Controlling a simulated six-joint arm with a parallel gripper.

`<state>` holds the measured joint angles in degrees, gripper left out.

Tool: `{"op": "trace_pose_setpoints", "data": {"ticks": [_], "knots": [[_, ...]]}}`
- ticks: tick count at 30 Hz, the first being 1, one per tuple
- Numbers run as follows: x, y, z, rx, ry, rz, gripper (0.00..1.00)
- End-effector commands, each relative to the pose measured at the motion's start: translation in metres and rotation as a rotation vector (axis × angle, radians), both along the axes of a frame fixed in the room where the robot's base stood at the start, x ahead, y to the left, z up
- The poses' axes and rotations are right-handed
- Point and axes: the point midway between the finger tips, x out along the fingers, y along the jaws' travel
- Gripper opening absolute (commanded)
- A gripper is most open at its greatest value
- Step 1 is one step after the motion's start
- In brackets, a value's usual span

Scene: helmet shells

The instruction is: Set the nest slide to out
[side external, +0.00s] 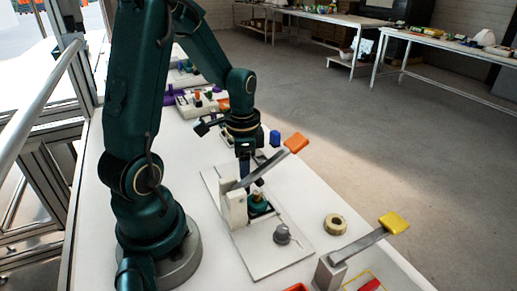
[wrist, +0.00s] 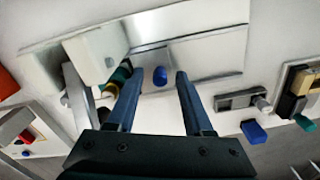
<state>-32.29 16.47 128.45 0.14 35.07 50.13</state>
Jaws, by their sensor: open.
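The fixture is a pale base plate (side external: 265,262) with an upright block (side external: 234,207) and an orange-handled lever (side external: 296,143) raised at a slant. In the wrist view, a pale slide plate (wrist: 205,55) lies between metal edges, with a small blue knob (wrist: 160,76) near it; this seems to be the nest slide. A green and gold part (side external: 258,202) sits beside the block. My gripper (wrist: 158,72) is open, pointing down over the plate. The blue knob appears between the fingertips, apart from both; its depth between them cannot be told. My gripper partly hides the nest in the side view.
A grey knob (side external: 282,235) stands on the plate's front part. A tape roll (side external: 334,224) and a yellow-handled lever (side external: 393,222) are to the right. Another fixture with a blue knob (wrist: 254,131) lies close by. The lever stands close to my gripper.

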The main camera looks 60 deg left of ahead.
Motion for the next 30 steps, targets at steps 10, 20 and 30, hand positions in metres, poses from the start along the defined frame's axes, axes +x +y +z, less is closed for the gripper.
{"op": "trace_pose_setpoints", "data": {"ticks": [10, 20, 30], "knots": [[0.0001, 0.0001, 0.0002, 0.0, 0.0, 0.0, 0.0], [0.0003, 0.0001, 0.0005, 0.001, -0.001, 0.0, 0.0], [0.0003, 0.0002, 0.0007, 0.001, -0.001, 0.0, 0.0]]}}
